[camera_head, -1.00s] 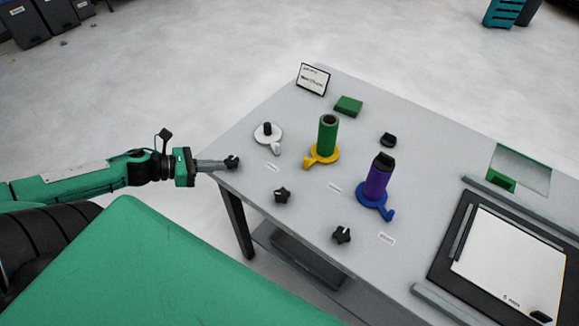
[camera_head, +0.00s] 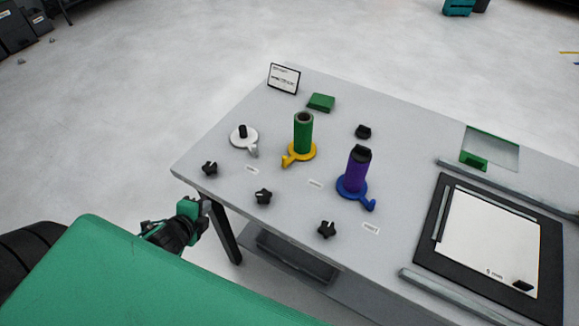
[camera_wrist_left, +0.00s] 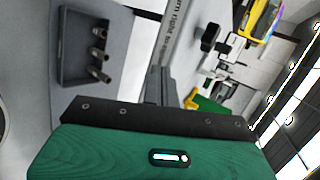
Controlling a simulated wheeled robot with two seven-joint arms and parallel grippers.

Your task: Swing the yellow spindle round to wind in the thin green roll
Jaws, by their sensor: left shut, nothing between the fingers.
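The green roll (camera_head: 304,133) stands upright on the yellow spindle (camera_head: 299,156), whose crank-like handle points to the lower left. Its top is open, with no black cap on it. My left gripper (camera_head: 205,204) is shut and empty, low beside the table's near left edge, well apart from the yellow spindle. In the left wrist view my shut fingers (camera_wrist_left: 156,84) reach up beside a grey edge with printed lettering. My right gripper is not in view.
The table (camera_head: 215,188) also bears a white spindle (camera_head: 244,140), a purple roll (camera_head: 356,174) on a blue spindle (camera_head: 352,190), black star knobs (camera_head: 263,197), a green block (camera_head: 321,102), a sign (camera_head: 284,78) and a dark framed board (camera_head: 433,252).

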